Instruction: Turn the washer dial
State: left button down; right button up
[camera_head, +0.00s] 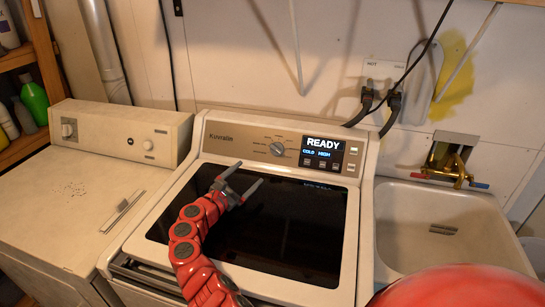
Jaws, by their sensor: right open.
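The washer (359,200) stands in the middle, with a dark glass lid and a control panel at its back. Its round grey dial (277,148) sits on the panel, left of a lit display (322,153) that reads "READY" and "COLD HIGH". My right gripper (250,174), on a red arm, is over the lid's back left part, in front of and left of the dial. Its two fingers are apart and nothing is between them. It does not touch the dial. My left gripper is not in view.
A cream machine (60,205) with its own knobs stands at left. A utility sink (415,235) with a brass faucet (449,165) is at right. Shelves with bottles (34,98) are at far left. Hoses hang on the back wall. The space above the lid's right part is clear.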

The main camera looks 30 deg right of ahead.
aim_at(274, 150)
jog(key=b+x, duration=0.2)
jog(key=x, duration=1.2)
jog(key=shift+s+f, duration=0.1)
jog(key=shift+f, duration=0.05)
jog(key=shift+w+d, duration=0.35)
jog(key=shift+d, duration=0.2)
